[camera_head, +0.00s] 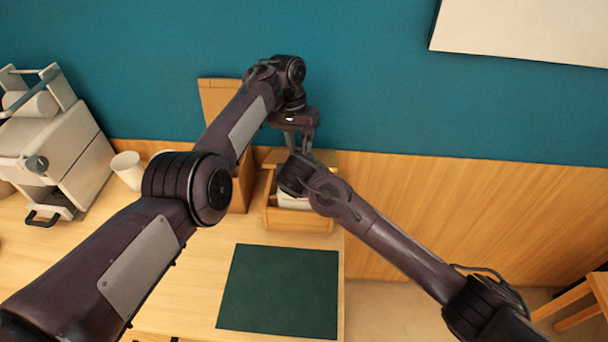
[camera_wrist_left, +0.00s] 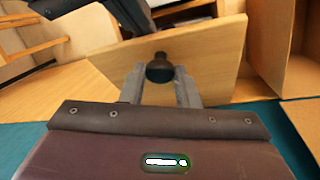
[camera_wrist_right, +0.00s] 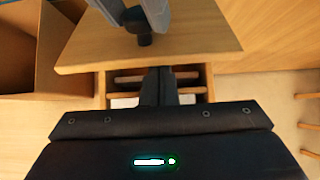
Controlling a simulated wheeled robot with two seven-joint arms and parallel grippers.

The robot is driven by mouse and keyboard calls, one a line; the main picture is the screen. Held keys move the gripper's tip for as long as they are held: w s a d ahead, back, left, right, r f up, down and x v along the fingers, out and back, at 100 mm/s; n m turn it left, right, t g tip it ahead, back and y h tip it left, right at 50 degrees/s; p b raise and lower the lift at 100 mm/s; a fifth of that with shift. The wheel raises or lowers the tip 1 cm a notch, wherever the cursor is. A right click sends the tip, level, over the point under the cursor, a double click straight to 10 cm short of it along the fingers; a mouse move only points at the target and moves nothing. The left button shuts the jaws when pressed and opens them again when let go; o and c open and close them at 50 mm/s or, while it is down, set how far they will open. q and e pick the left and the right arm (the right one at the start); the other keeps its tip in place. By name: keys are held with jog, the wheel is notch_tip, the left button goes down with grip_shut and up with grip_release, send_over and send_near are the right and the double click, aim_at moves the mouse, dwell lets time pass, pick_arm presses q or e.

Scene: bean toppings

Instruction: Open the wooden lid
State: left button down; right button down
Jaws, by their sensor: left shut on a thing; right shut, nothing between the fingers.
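The wooden lid (camera_head: 326,158) is a light wood board with a dark round knob (camera_wrist_left: 159,70). My left gripper (camera_wrist_left: 159,76) is shut on the knob, and the lid spreads out beyond its fingers. The lid also shows in the right wrist view (camera_wrist_right: 92,42), its near edge standing clear of the wooden box (camera_head: 285,224). Part of the box's inside, with slats and something white, shows below that edge. My right gripper (camera_wrist_right: 160,74) is shut and empty, close to the lid's near edge over the box opening. My arms hide much of the lid in the head view.
A dark green mat (camera_head: 280,290) lies in front of the box. A white machine (camera_head: 60,150) and a white cup (camera_head: 127,168) stand at the left. A taller wooden piece (camera_head: 217,98) stands just left of the box. The table's right edge is close to the box.

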pick_arm(q)
jog(key=shift+s+f, duration=0.15)
jog(key=shift+f, duration=0.1)
pick_arm(e)
jog(key=shift+w+r, duration=0.35)
jog(key=shift+r, duration=0.25)
jog(key=shift+w+r, duration=0.3)
jog(key=shift+r, duration=0.25)
pick_arm(q)
jog(key=c, duration=1.4)
grip_release()
jog(key=shift+o, duration=0.2)
